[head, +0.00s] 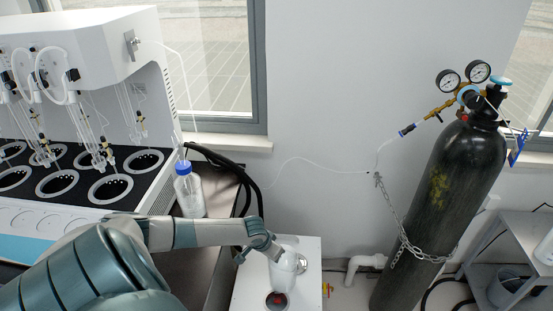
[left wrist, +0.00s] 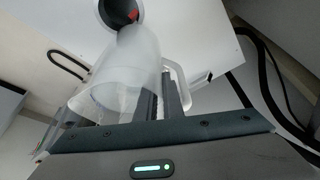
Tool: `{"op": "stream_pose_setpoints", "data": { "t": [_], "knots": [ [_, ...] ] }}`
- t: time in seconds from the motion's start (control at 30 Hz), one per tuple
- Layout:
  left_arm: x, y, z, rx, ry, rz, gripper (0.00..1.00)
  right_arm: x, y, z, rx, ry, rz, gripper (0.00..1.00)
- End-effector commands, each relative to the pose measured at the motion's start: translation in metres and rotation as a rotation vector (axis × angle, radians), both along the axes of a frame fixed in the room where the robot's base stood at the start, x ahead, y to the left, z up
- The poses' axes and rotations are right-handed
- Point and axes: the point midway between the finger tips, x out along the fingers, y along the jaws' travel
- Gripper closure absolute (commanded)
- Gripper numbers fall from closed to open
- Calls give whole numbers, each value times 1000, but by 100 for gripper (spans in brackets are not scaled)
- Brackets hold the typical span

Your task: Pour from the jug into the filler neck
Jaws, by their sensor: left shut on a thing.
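The jug (head: 286,264) is translucent white and hangs over the white box (head: 308,277) at the bottom centre of the head view. My left gripper (head: 274,249) is shut on the jug by its handle; the pale handle (left wrist: 181,86) also shows beside the fingers in the left wrist view. The filler neck (head: 277,300) is a dark round opening with red inside, in the box top just in front of the jug. In the left wrist view the filler neck (left wrist: 118,12) lies beyond one end of the jug (left wrist: 128,70). The jug's exact tilt is hard to tell. My right gripper is out of view.
A bottle with a blue cap (head: 188,190) stands on the dark bench left of the box, close to my left arm. A white distiller (head: 80,40) fills the left. A chained black gas cylinder (head: 440,200) stands at right. Black hoses (head: 236,168) run behind the box.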

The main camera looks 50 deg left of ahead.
Motion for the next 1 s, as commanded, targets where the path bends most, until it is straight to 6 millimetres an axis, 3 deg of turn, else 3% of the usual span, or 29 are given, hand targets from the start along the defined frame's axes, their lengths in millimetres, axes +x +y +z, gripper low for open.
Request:
{"op": "stream_pose_setpoints", "data": {
  "t": [0.2, 0.5, 0.7, 1.0],
  "knots": [
    [-13, 58, -1, 1, -1, 35, 100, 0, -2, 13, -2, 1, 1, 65],
    [-29, 116, -2, -4, 0, 65, 100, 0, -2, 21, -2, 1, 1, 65],
    [-34, 132, -1, -7, 1, 70, 100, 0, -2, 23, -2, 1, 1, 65],
    [-35, 134, -1, -6, 0, 71, 100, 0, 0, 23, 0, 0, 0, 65]
  ]
}}
